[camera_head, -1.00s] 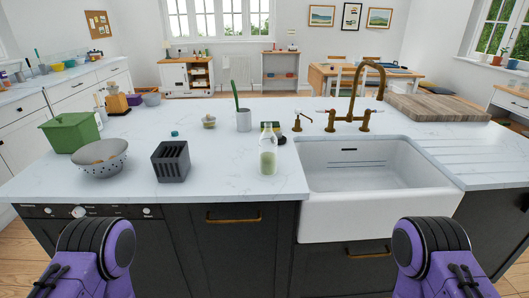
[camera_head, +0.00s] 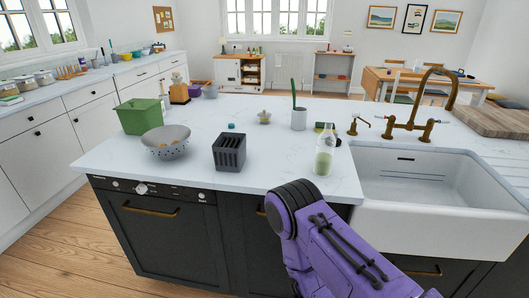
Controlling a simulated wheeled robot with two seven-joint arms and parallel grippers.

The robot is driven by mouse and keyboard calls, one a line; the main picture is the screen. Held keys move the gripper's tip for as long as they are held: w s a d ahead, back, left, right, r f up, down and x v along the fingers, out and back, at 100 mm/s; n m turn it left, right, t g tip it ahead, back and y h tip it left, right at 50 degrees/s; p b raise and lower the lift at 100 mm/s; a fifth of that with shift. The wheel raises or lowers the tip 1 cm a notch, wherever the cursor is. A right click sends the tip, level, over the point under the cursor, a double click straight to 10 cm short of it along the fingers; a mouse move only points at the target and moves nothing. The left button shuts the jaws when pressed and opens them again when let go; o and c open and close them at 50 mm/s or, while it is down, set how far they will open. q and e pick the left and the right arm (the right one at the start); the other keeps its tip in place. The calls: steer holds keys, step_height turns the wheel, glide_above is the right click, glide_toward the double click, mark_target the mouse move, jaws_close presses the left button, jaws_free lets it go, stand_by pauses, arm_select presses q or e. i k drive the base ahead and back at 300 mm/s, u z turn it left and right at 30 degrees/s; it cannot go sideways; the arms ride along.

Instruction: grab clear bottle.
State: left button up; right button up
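The clear bottle (camera_head: 324,158) stands upright on the white island counter, near its front edge and just left of the sink. It is see-through, with pale green in its lower part. A purple and black link of one of my arms reaches in from the bottom right, in front of the counter and below the bottle in the picture. Neither gripper is in view.
A dark slotted holder (camera_head: 229,153), grey colander (camera_head: 167,142) and green box (camera_head: 139,116) stand left of the bottle. A grey cup with a green utensil (camera_head: 299,118) is behind it. The white sink (camera_head: 430,185) and brass tap (camera_head: 412,126) are right. Counter between holder and bottle is clear.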

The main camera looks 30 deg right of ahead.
mark_target(326, 143)
steer(key=u, duration=0.3)
steer(key=i, duration=0.65)
steer(key=z, duration=1.6)
